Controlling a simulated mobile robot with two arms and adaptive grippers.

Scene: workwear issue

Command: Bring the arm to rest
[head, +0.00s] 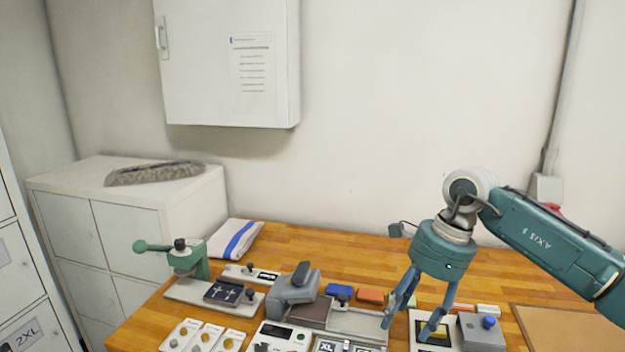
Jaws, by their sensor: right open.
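My right gripper (411,312) hangs from my teal right arm at the right of the head view. Its two fingers point down and stand apart, with nothing visible between them. It is over the right part of the wooden worktable (330,252), in front of a small device with a yellowish screen (432,333). I cannot tell how high the fingertips are above the things there. My left gripper is not in the view.
A green hand press (192,262), a grey press (293,290) and a grey box with a blue knob (484,332) crowd the table's front. A folded white cloth with a blue stripe (236,240) lies behind. The table's back strip is mostly clear. A white cabinet (225,60) hangs above.

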